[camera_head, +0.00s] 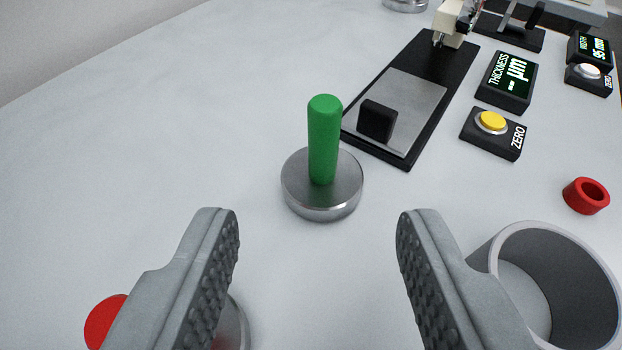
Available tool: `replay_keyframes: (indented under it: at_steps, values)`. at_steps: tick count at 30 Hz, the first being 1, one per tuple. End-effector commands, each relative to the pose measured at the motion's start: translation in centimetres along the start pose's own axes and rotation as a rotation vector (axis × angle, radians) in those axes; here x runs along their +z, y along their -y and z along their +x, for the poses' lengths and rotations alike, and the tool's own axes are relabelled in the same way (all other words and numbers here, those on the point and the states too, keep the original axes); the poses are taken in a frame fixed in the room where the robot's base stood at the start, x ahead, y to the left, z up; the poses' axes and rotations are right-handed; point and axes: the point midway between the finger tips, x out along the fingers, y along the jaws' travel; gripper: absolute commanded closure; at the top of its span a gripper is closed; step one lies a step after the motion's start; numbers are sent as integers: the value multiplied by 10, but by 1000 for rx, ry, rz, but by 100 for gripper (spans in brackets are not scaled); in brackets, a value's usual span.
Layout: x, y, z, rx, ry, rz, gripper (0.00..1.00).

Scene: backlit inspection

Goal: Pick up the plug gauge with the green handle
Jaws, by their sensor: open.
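The plug gauge with the green handle (323,140) stands upright on the pale table, its round silver metal base (322,205) flat on the surface. My gripper (317,225) is open and empty, with one ridged grey finger on each side of the picture. The gauge shows in the gap between the fingers, beyond their tips, and neither finger appears to touch it. A red-topped piece (103,318) with a metal part is at the lower left, mostly hidden behind my left finger.
A grey cup (563,238) stands close beside my right finger. A red ring (586,196) lies at right. A black plate fixture (428,60) is just behind the gauge. A ZERO button box (494,133) and thickness display (507,82) are at right. The table's left side is clear.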

Motion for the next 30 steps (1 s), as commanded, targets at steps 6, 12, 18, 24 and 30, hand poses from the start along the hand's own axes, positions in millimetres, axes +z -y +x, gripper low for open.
replay_keyframes:
  at_steps: [6,12,18,24,30]
  values:
    - [1,-1,34,1,1,0,53]
    - [1,-1,64,1,2,-1,53]
    - [1,-1,93,1,1,0,53]
    - [0,-1,109,0,-1,1,53]
    - [2,-3,120,1,1,0,53]
